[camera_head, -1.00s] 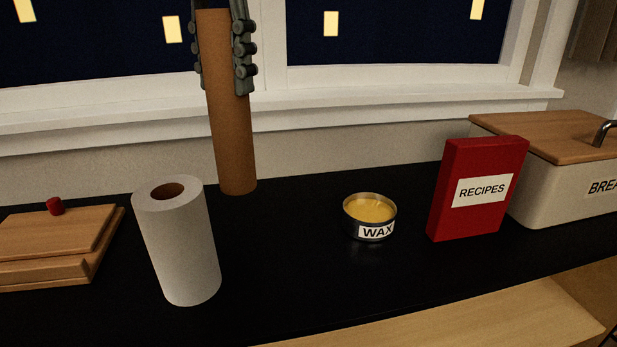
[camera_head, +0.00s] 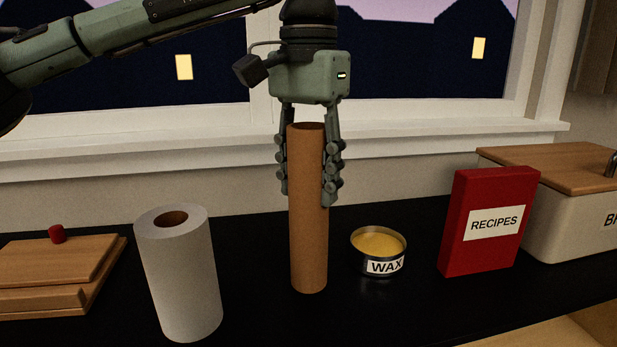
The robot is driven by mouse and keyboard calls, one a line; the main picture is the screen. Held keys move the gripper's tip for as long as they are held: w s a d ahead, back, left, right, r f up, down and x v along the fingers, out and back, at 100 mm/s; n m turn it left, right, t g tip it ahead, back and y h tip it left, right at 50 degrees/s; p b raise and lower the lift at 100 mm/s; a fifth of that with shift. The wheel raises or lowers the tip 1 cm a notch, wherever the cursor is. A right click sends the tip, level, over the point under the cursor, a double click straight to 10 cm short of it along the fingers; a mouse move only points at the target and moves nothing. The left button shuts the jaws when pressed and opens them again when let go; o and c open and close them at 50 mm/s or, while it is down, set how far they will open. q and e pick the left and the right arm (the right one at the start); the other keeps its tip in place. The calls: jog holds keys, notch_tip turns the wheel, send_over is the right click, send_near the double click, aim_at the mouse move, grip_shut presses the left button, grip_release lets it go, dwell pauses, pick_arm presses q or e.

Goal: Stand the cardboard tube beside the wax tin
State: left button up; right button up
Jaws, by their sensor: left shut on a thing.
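The brown cardboard tube (camera_head: 308,240) is upright on or just above the black counter, directly left of the wax tin (camera_head: 378,254) with a narrow gap between them. I cannot tell whether its bottom end touches the counter. My left gripper (camera_head: 309,195) comes down from above and is shut on the upper part of the tube, one finger on each side. The wax tin is a low, open round tin with yellow wax and a "WAX" label. My right gripper is not in view.
A white paper roll (camera_head: 180,275) stands to the left, with a wooden box with a red knob (camera_head: 60,265) beyond it. A red recipes book (camera_head: 488,222) stands right of the tin, before a bread box (camera_head: 570,215). Bare counter (camera_head: 255,290) lies between roll and tube.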

pick_arm(q)
jog(key=shift+f, duration=0.15)
jog(key=o, duration=0.8)
jog(key=shift+o, duration=0.2)
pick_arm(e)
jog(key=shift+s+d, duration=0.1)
pick_arm(q)
jog(key=shift+r, duration=0.4)
notch_tip(320, 180, up, 12)
jog(key=p, duration=0.2)
jog(key=shift+f, duration=0.2)
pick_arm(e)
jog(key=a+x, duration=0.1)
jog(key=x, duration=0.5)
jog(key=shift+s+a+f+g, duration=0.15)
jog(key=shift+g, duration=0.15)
